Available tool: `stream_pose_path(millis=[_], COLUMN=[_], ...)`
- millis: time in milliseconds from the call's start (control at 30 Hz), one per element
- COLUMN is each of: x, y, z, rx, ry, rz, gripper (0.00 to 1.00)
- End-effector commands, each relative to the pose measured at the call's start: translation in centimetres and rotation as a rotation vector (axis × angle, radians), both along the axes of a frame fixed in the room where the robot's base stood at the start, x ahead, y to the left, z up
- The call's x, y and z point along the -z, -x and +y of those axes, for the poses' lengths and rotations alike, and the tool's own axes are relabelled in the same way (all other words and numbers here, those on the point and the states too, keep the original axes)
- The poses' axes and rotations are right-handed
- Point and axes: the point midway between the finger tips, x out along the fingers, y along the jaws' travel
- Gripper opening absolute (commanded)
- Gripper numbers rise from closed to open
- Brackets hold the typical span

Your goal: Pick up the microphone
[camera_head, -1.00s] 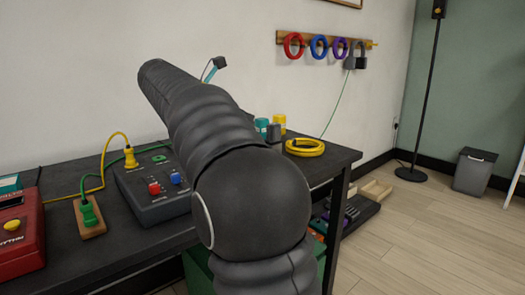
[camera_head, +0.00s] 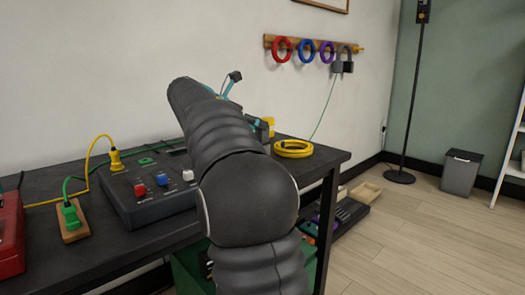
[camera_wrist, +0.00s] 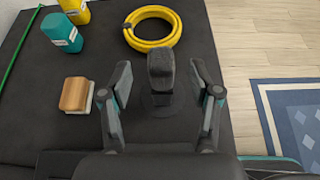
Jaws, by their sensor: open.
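The microphone (camera_wrist: 161,72) looks like a dark upright object with a rounded, textured head on a dark base. In the wrist view it stands on the black table, between the two fingers of my gripper (camera_wrist: 160,67). The fingers are spread, one on each side, with a visible gap to it. Its lower part is hard to tell from the dark tabletop. In the head view my arm covers most of that area, and I cannot clearly make out the microphone there.
A yellow coil (camera_wrist: 152,28) lies just beyond the microphone. A control box (camera_head: 150,195) sits on the table (camera_head: 325,158).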

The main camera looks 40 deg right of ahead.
Motion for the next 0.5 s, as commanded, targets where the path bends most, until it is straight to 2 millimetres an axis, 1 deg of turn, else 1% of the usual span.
stream_pose_path(millis=[33,100,233,333,500], x=[0.5,0.9,1.5,1.7,1.6], y=[0.0,0.0,-0.1,-0.2,-0.2], z=[-0.7,-1.7,-3.2,-3.6,-3.6], rx=[0.002,0.002,0.001,0.000,-0.001], ry=[0.000,0.000,0.001,0.000,0.000], rz=[0.000,0.000,0.000,0.000,0.000], gripper=[0.62,0.62,0.62,0.62,0.62])
